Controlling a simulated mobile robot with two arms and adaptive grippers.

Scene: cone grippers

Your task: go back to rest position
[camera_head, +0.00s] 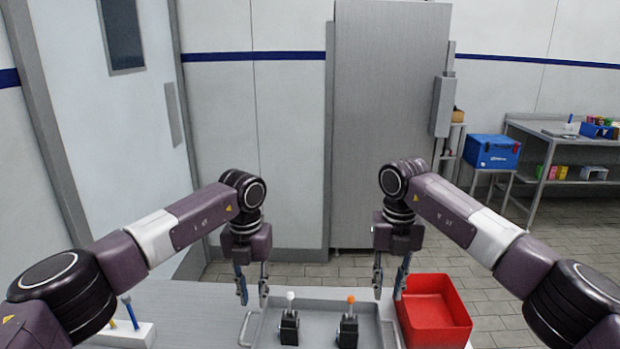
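My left gripper (253,286) hangs pointing down above the left part of a grey tray (318,309). Its two fingers are apart with nothing between them. My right gripper (389,281) hangs pointing down near the tray's right side, beside a red bin (437,311). Its fingers are apart and empty. In the tray stand two small black holders: one with a white tip (290,328) and one with an orange tip (348,331).
A white block (140,335) with a blue and a yellow stick stands at the table's left. Behind the table are a tall grey cabinet (385,130), a blue cooler (492,151) on a stand, and a metal shelf table (540,128) with small items. The pale tabletop (195,310) left of the tray is clear.

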